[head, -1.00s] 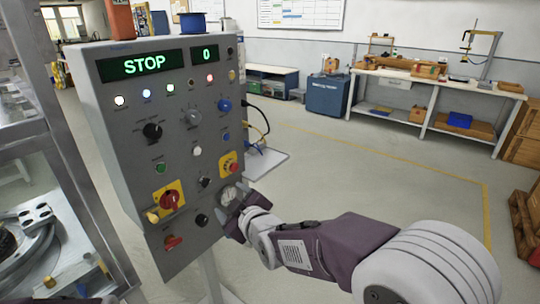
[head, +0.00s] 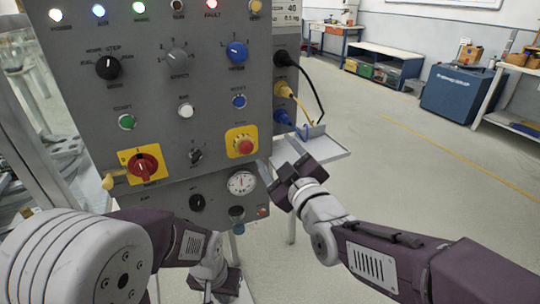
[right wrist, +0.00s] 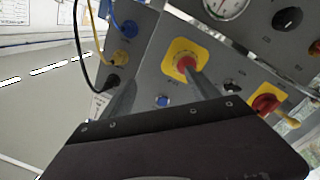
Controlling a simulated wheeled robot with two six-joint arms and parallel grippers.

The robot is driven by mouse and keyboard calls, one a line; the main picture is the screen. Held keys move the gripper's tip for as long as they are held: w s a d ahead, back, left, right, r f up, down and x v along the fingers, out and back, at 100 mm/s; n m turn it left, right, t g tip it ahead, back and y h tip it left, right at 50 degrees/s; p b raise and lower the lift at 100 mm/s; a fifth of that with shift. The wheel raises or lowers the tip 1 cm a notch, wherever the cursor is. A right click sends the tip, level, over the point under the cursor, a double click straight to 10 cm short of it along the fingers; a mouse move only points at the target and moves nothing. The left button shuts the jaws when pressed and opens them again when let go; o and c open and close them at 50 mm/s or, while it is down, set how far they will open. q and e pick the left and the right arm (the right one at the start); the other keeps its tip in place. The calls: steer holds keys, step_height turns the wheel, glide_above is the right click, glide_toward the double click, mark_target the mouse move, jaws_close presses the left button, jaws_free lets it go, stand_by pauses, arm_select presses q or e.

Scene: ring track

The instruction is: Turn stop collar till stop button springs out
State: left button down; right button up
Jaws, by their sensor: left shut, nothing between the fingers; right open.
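The red stop button (head: 245,146) sits on a yellow square plate at the lower right of the grey control panel. It also shows in the right wrist view (right wrist: 187,64), just beyond my fingers. The stop collar around it is too small to tell apart clearly. My right gripper (head: 281,159) is open and empty, just right of and below the button; I see no contact. In the right wrist view, one finger overlaps the lower edge of the button's plate. My left gripper (head: 216,288) is low, below the panel, shut and empty; its fingertips are hard to see.
A red rotary switch (head: 142,166) on a yellow plate has a yellow padlock-like part beside it. A round gauge (head: 242,183) is just below the stop button. Plugged cables (head: 290,89) and a small shelf (head: 322,148) stand at the panel's right side. Floor further right is clear.

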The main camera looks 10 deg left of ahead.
mark_target(248, 150)
steer(key=s+a+f+n+y+b, duration=0.1)
steer(key=s+a+f+b, duration=0.1)
steer(key=s+a, duration=0.15)
steer(key=shift+g, duration=0.3)
steer(key=x, duration=1)
steer(key=shift+w+d+f, duration=0.15)
steer(key=shift+d+f, duration=0.05)
steer(key=shift+d, duration=0.05)
steer(key=c, duration=1.4)
steer(key=shift+b, duration=0.3)
